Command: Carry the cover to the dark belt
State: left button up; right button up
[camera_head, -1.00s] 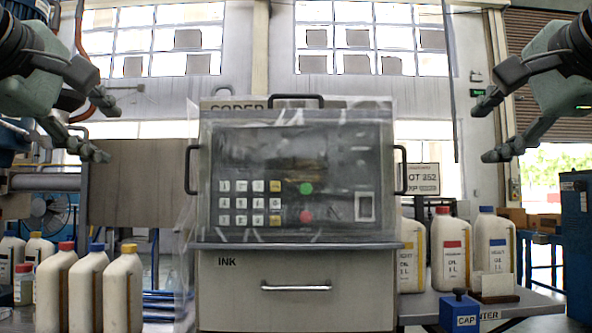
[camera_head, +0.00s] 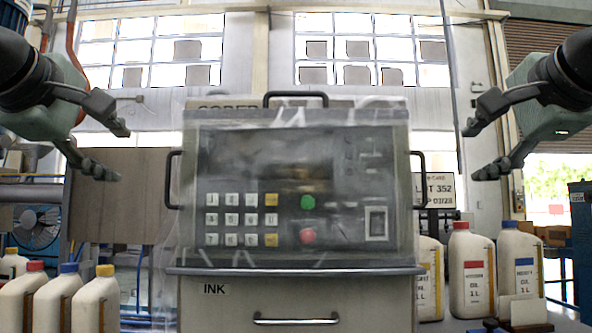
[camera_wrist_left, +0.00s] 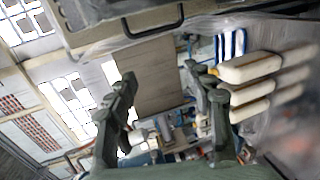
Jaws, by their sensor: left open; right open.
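A clear, wrinkled plastic cover (camera_head: 290,262) appears to sit over the front of the grey coder machine, which has a keypad and green and red buttons. Black handles stand at its left side (camera_head: 172,180), right side (camera_head: 418,180) and top (camera_head: 295,95). My left gripper (camera_head: 124,154) is open and empty, left of the left handle and apart from it. It also shows open in the left wrist view (camera_wrist_left: 170,92), with a black handle (camera_wrist_left: 154,28) beyond it. My right gripper (camera_head: 470,152) is open and empty, right of the right handle. I cannot make out a dark belt.
White bottles with coloured caps stand at lower left (camera_head: 62,300) and lower right (camera_head: 470,270). A brown panel (camera_head: 115,195) is behind my left gripper. A LOT 352 sign (camera_head: 438,190) is behind the right handle. An INK drawer (camera_head: 295,300) is below the cover.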

pick_arm(q)
jog(key=d+x, duration=0.1)
jog(key=x, duration=1)
jog(key=shift+w+d+f, duration=0.15)
jog(key=shift+w+d, duration=0.05)
jog(key=shift+w, duration=0.1)
pick_arm(e)
jog(key=a+x, duration=0.1)
jog(key=x, duration=1)
jog(key=shift+w+a+f, duration=0.15)
jog(key=shift+w+a, duration=0.15)
